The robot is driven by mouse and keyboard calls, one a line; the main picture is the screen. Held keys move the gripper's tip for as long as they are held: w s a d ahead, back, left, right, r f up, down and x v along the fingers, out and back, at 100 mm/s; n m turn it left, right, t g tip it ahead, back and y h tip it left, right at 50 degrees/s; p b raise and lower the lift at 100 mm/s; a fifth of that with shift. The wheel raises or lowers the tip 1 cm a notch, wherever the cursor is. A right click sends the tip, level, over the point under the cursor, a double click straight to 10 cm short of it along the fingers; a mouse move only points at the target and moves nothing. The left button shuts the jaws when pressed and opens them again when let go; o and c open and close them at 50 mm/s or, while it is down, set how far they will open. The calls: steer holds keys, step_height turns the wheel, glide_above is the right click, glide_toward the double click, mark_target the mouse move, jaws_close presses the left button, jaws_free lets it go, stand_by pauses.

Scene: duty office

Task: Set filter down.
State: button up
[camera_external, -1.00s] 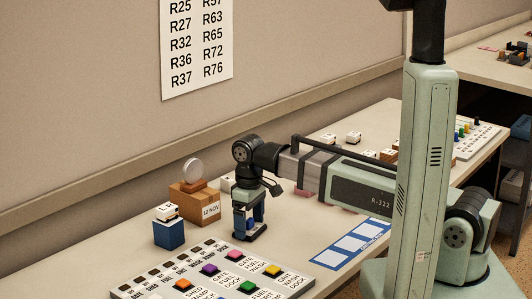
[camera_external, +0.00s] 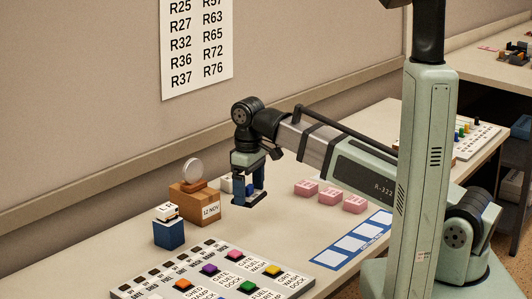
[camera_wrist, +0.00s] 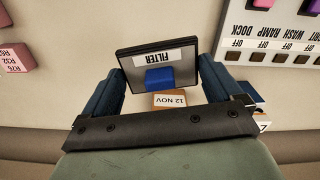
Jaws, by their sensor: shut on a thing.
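The filter is a flat dark plate with a white FILTER label and a blue grip block. It shows in the wrist view (camera_wrist: 190,62) and at the fingertips in the external view (camera_external: 250,203). The plate hangs roughly level above the desk, right of the brown 12 NOV box (camera_external: 185,207). The spot directly below the plate is hard to judge.
A button panel (camera_external: 135,293) lies in front. A blue box (camera_external: 168,236) with a white block on top stands left. Several pink blocks (camera_external: 328,195) and a blue strip with white squares (camera_external: 318,262) lie to the right. Desk between the panel and pink blocks is clear.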

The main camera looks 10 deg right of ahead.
steer(key=shift+r, duration=0.6)
step_height(320, 180, up, 4)
steer(key=shift+r, duration=0.2)
steer(key=a+m, duration=0.1)
steer(key=a, duration=1.5)
steer(key=m, duration=0.1)
glide_above(118, 245)
step_height(118, 245, down, 4)
steer(key=shift+f, duration=5.7)
steer(key=shift+f, duration=0.1)
steer(key=o, duration=0.9)
steer(key=shift+c, duration=0.2)
